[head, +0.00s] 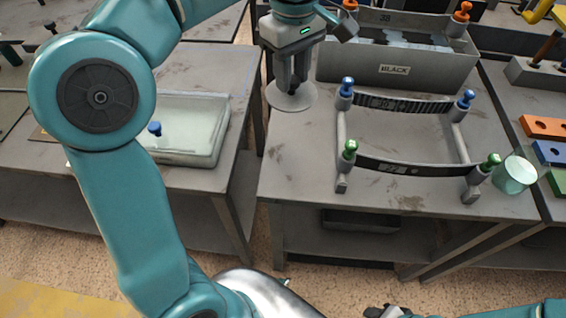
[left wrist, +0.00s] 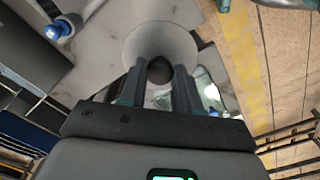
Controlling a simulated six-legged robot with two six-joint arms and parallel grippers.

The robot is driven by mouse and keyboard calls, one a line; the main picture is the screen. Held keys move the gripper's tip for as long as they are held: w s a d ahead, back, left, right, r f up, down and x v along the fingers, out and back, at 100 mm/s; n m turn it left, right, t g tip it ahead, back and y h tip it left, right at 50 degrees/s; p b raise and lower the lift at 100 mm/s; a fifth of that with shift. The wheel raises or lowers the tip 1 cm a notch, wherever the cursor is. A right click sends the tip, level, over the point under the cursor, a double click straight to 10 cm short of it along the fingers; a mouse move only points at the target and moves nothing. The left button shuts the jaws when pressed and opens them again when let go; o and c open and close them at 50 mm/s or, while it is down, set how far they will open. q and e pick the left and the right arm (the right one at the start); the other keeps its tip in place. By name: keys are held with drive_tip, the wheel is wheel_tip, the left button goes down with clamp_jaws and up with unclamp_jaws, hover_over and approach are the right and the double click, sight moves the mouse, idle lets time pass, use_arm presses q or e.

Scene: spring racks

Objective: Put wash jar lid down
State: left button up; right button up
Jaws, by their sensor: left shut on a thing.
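The wash jar lid (head: 291,98) is a pale round disc near the left edge of the middle table. My left gripper (head: 292,86) points down from above and is shut on its small dark knob. In the left wrist view the lid (left wrist: 160,40) is a whitish disc beyond the fingertips (left wrist: 159,72). I cannot tell whether it touches the table. A pale green round jar (head: 514,176) stands at the right front corner of the table. My right gripper cannot be made out clearly; only dark parts show at the bottom edge.
A curved rack with blue knobs (head: 400,104) and one with green knobs (head: 415,170) stand on the middle table (head: 295,180). A grey bin marked BLACK (head: 395,70) is behind. A pale tray (head: 190,140) is on the left table. Coloured blocks (head: 547,128) are at right.

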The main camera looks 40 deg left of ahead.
use_arm(q)
drive_tip(key=shift+d+f, duration=0.2)
drive_tip(key=shift+f, duration=0.4)
drive_tip(key=shift+w+d+f+b, duration=0.1)
drive_tip(key=shift+d+f+b, duration=0.05)
drive_tip(key=shift+f+b, duration=0.2)
wheel_tip(320, 180, down, 20)
drive_tip(key=b, duration=0.3)
drive_tip(key=shift+w+r, duration=0.1)
drive_tip(key=shift+r, duration=0.1)
use_arm(e)
wheel_tip(320, 180, down, 5)
drive_tip(key=shift+d+f, duration=0.1)
use_arm(q)
drive_tip(key=shift+r, duration=0.1)
drive_tip(key=shift+b, duration=0.35)
